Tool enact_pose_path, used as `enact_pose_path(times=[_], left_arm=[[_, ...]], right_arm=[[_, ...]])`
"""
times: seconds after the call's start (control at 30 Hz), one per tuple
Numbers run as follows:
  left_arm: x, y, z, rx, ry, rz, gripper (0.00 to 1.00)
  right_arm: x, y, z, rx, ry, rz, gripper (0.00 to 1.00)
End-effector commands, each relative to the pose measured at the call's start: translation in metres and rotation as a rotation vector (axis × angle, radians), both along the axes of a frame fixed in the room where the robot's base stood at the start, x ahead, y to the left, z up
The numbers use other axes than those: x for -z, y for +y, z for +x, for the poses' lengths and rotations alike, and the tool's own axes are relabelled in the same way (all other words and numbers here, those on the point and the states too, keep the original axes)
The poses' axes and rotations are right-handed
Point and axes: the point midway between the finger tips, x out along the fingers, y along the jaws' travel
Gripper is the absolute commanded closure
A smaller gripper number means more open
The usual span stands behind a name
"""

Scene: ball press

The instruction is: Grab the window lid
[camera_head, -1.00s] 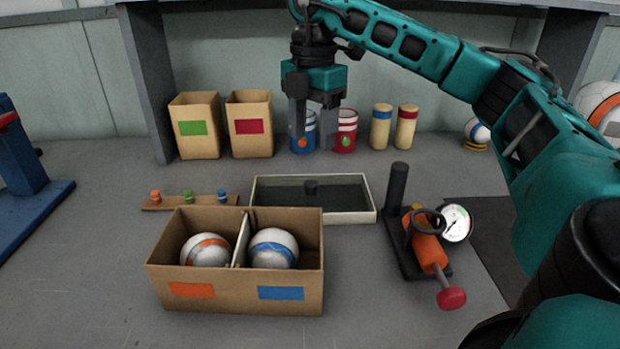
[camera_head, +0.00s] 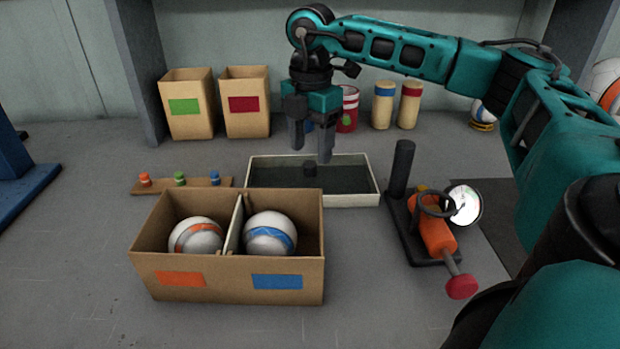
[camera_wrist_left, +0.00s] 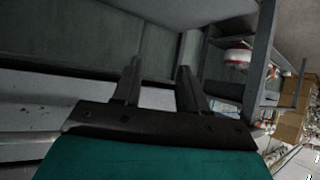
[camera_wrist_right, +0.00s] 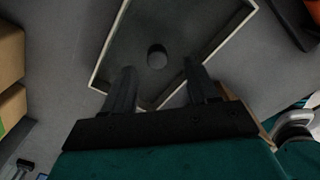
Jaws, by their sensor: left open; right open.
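The window lid (camera_head: 345,182) is a shallow rectangular panel with a pale frame, a dark see-through pane and a short dark knob (camera_head: 310,168) in its middle. It lies flat on the table behind the cardboard box. My right gripper (camera_head: 311,150) is open and empty, pointing down above the back part of the lid. In the right wrist view the knob (camera_wrist_right: 157,56) shows ahead of and between the open fingers, apart from them. My left gripper (camera_wrist_left: 157,75) shows only in its own wrist view, open and empty, away from the lid.
A cardboard box (camera_head: 230,279) with two balls stands in front of the lid. An orange pump with a gauge (camera_head: 437,232) is at its right. A peg strip (camera_head: 180,186) lies at its left. Cartons (camera_head: 246,103) and cans (camera_head: 383,106) stand behind.

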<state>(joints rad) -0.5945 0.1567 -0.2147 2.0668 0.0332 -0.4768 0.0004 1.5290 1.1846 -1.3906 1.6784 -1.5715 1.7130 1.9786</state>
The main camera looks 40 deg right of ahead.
Motion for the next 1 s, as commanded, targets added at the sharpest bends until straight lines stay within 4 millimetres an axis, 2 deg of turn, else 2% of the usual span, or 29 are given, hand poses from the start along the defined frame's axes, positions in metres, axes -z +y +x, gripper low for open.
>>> enact_pose_path(times=[0.03, 0.2, 0.53, 1.0], left_arm=[[0.006, 0.000, 0.000, 0.000, 0.000, 0.000, 0.57], [0.011, 0.000, 0.000, -0.001, -0.001, -0.002, 0.57], [0.010, -0.002, 0.001, -0.007, -0.001, -0.011, 0.57], [0.010, -0.002, 0.001, -0.006, -0.002, -0.010, 0.57]], right_arm=[[0.012, 0.000, 0.001, 0.000, 0.003, -0.001, 0.42], [0.033, 0.000, 0.003, 0.000, 0.002, 0.000, 0.42], [0.038, 0.000, 0.003, 0.000, 0.000, 0.001, 0.42], [0.038, 0.000, 0.003, 0.000, 0.000, 0.000, 0.87]])
